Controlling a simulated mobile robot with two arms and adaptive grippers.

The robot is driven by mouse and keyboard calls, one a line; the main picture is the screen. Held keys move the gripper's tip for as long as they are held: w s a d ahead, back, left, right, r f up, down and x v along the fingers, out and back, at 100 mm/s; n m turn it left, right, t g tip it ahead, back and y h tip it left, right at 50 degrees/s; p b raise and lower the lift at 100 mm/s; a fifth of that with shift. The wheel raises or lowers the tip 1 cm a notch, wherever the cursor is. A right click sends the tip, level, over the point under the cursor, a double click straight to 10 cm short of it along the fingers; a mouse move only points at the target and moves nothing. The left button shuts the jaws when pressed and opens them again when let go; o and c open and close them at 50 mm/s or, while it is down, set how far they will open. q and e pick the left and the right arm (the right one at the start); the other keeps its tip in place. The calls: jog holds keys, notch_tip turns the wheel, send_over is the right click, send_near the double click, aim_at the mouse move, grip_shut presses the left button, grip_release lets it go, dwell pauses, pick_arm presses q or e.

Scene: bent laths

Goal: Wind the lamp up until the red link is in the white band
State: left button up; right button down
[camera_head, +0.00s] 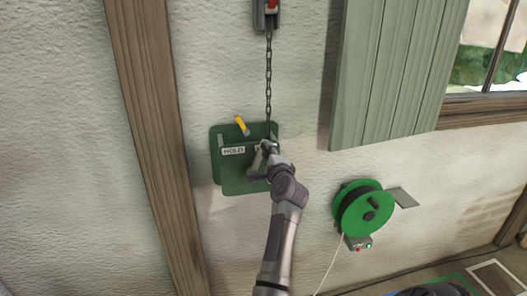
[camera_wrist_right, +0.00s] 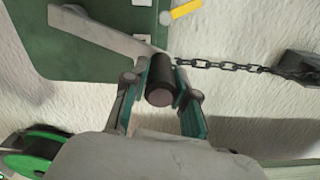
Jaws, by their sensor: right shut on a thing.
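A dark green winch plate (camera_head: 237,180) with a small white label is on the wall in the head view. A yellow lever (camera_head: 241,125) sticks up from it. My right gripper (camera_head: 266,150) is in front of its right side. In the wrist view, my right gripper (camera_wrist_right: 160,82) is shut around a black crank grip (camera_wrist_right: 160,92) at the end of a grey crank arm (camera_wrist_right: 100,34). A dark chain (camera_head: 268,75) runs up to a grey housing with a red part (camera_head: 271,5) at the top edge. I cannot make out a white band. The lamp is not seen.
A green cable reel (camera_head: 352,218) hangs right of my arm, with a small button box (camera_head: 358,243) below it. A wooden post (camera_head: 152,130) stands left of the winch. A green shutter (camera_head: 390,75) and a window are at upper right.

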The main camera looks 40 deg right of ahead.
jog(key=shift+s+d, duration=0.15)
jog(key=shift+d, duration=0.1)
jog(key=c, duration=0.9)
grip_release()
jog(key=shift+d+f, duration=0.1)
jog(key=shift+s+a, duration=0.3)
jog(key=shift+a, duration=0.05)
jog(key=v, duration=0.6)
jog(key=shift+s, duration=0.35)
jog(key=shift+a, duration=0.1)
